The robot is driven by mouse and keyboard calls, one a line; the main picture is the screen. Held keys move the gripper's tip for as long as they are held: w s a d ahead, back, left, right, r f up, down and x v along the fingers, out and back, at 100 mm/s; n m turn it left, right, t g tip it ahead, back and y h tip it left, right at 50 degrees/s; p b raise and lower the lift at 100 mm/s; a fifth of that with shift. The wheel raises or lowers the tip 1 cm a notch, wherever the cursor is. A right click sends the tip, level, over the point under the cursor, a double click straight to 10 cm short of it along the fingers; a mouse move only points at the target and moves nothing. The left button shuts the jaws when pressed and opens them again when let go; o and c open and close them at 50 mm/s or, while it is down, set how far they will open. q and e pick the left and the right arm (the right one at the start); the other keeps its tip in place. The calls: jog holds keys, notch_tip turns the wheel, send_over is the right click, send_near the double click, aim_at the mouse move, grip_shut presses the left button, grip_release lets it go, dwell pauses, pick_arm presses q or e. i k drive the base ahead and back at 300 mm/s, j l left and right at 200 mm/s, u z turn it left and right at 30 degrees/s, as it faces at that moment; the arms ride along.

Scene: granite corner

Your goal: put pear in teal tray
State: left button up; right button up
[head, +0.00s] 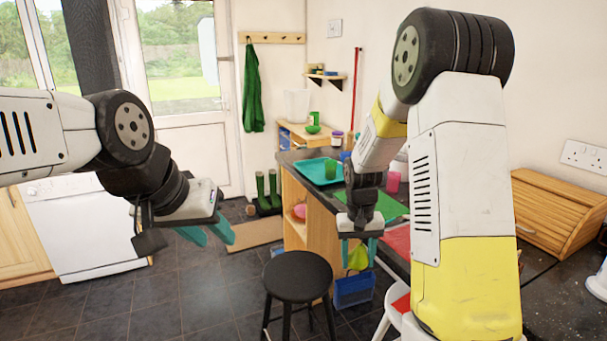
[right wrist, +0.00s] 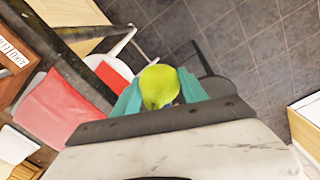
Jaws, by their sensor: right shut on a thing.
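The yellow-green pear (head: 358,258) is held between the teal fingers of my right gripper (head: 359,250), off the near side of the dark counter. In the right wrist view the pear (right wrist: 158,84) sits between the two fingertips (right wrist: 160,95). The teal tray (head: 309,175) lies on the counter further back and to the left of my right gripper. A green cup (head: 330,169) stands in the tray. My left gripper (head: 207,233) is empty over the floor at the left, with its fingers apart.
A green mat (head: 395,208), a pink cup (head: 392,182) and a red mat (head: 398,239) are on the counter. A black stool (head: 295,276) stands before it. A blue crate (head: 352,291) is below the pear. A wooden bread box (head: 560,215) stands at the right.

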aim_at(316, 168)
jog(key=i+j+u, duration=0.2)
jog(key=j, duration=0.25)
jog(key=i+j+u, duration=0.15)
jog(key=j, duration=0.3)
jog(key=i+j+u, duration=0.2)
jog(key=j, duration=0.2)
jog(key=i+j+u, duration=0.15)
jog(key=i+j, duration=0.35)
jog(key=i, duration=0.35)
jog(key=i+j, duration=0.2)
jog(key=i, duration=0.4)
jog(key=i+j, duration=0.15)
jog(key=i, duration=0.4)
jog(key=i+z, duration=0.4)
jog(key=i+j+z, duration=0.1)
jog(key=i+z, duration=0.25)
jog(key=i+j+z, duration=0.25)
jog(key=z, duration=0.15)
jog(key=i+z, duration=0.3)
jog(key=z, duration=0.2)
jog(key=i+j+z, duration=0.2)
jog(key=z, duration=0.3)
jog(key=i+j+z, duration=0.25)
jog(key=z, duration=0.25)
jog(key=i+j+z, duration=0.15)
jog(key=j+z, duration=0.2)
jog(key=z, duration=0.15)
jog(key=i+j+z, duration=0.45)
jog(key=i+j, duration=0.15)
jog(key=i, duration=0.15)
